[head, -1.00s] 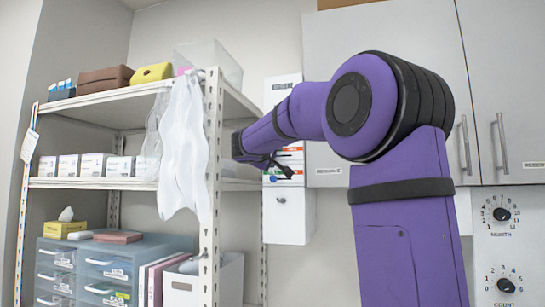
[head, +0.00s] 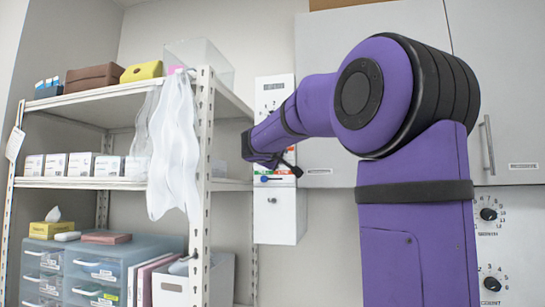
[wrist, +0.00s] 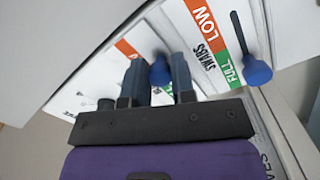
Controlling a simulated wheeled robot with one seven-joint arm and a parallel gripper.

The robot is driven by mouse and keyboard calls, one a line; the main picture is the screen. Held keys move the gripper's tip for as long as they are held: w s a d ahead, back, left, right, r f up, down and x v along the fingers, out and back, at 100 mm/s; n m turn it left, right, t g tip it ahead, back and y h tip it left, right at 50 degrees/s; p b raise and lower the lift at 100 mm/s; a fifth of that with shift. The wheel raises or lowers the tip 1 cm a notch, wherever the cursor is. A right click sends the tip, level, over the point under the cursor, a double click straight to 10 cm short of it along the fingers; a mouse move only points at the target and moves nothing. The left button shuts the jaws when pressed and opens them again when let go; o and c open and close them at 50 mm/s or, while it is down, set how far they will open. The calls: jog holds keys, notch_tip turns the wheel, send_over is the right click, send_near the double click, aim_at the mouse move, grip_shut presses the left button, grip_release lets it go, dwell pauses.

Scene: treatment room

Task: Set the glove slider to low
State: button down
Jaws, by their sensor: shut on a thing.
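A white wall panel (head: 273,95) holds level sliders beside the shelf. In the wrist view, the swabs slider's blue knob (wrist: 257,72) sits beside its green FULL label (wrist: 227,68), with the orange LOW label (wrist: 203,20) at the other end. My gripper (wrist: 158,75) is shut on another blue knob (wrist: 160,72), which shows between its two dark fingers. I take this as the glove slider; its name is mostly hidden. The knob lies between an orange patch (wrist: 127,48) and a partly covered green patch. In the head view my gripper (head: 283,168) is at the panel's lower part.
A metal shelf (head: 205,130) with boxes and a hanging white plastic sheet (head: 174,150) stands close left of the panel. Cabinets (head: 500,100) and two dials (head: 488,214) are on the right. A white box (head: 279,220) hangs below the sliders.

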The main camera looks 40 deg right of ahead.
jog(key=shift+s+d, duration=0.15)
jog(key=c, duration=1)
grip_release()
jog(key=shift+s, duration=0.1)
jog(key=shift+o, duration=0.2)
jog(key=v, duration=1)
jog(key=shift+a, duration=0.4)
jog(key=shift+s, duration=0.15)
jog(key=s+a+f+g+y, duration=0.1)
jog(key=s+a+f+y, duration=0.4)
jog(key=f, duration=0.6)
jog(key=s+a+f+y, duration=0.5)
jog(key=s+a+f, duration=0.4)
jog(key=f, duration=0.1)
jog(key=s+a+f+g+y, duration=0.1)
jog(key=s+a+f+y, duration=0.5)
jog(key=f, duration=0.5)
jog(key=shift+s+a+f+g, duration=0.35)
jog(key=shift+s+a, duration=0.4)
jog(key=shift+a, duration=0.3)
